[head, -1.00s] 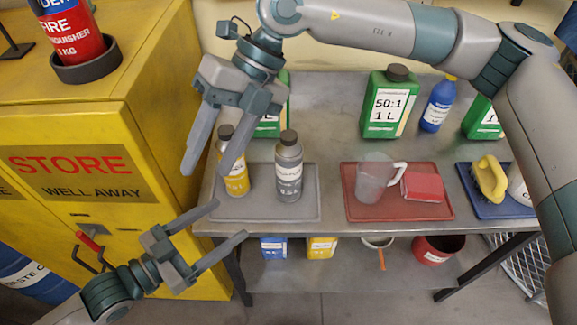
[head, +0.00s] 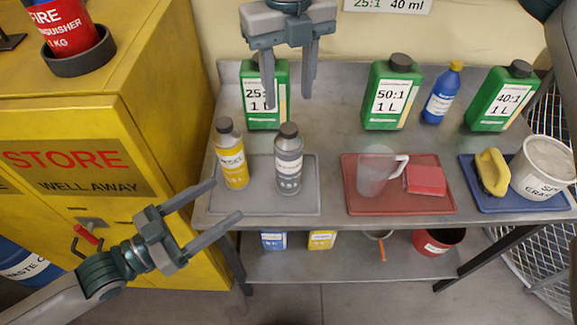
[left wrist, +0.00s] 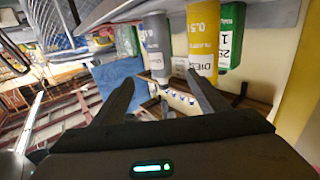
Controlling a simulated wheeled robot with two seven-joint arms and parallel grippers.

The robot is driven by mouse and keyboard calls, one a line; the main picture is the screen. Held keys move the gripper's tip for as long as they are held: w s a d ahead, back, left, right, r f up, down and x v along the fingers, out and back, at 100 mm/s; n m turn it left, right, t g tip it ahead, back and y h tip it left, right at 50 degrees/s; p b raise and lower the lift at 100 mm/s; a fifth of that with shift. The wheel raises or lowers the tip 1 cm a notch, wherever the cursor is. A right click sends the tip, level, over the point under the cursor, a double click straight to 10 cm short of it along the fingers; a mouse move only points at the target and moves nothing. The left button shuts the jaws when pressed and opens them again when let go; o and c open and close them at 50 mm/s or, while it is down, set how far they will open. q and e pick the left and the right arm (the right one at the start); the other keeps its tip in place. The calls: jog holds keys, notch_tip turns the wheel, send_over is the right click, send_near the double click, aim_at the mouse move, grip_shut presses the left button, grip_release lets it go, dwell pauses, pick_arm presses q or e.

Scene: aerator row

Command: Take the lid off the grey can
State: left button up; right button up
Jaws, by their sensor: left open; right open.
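The grey can (head: 289,171) stands upright on the grey tray, with its dark lid (head: 288,131) on top. The can also shows, upside down, in the left wrist view (left wrist: 157,42). My left gripper (head: 227,199) is open and empty, in front of the tray and to the lower left of the can, apart from it. Its fingers also show in the left wrist view (left wrist: 159,85). My right gripper (head: 288,96) is open and empty, pointing down, above and behind the grey can in the picture, in front of a green container.
A yellow can (head: 231,162) stands close left of the grey can on the grey tray (head: 258,204). Green containers (head: 384,110) line the back. A red tray (head: 432,206) with a jug (head: 374,173) lies to the right. A yellow cabinet (head: 150,110) borders the left.

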aim_at(278, 164)
pick_arm(q)
jog(key=x, duration=1.7)
grip_shut()
pick_arm(e)
jog(key=shift+m, duration=1.6)
jog(key=m, duration=1)
jog(key=shift+f, duration=0.1)
jog(key=shift+f, duration=3.9)
jog(key=shift+c, duration=0.3)
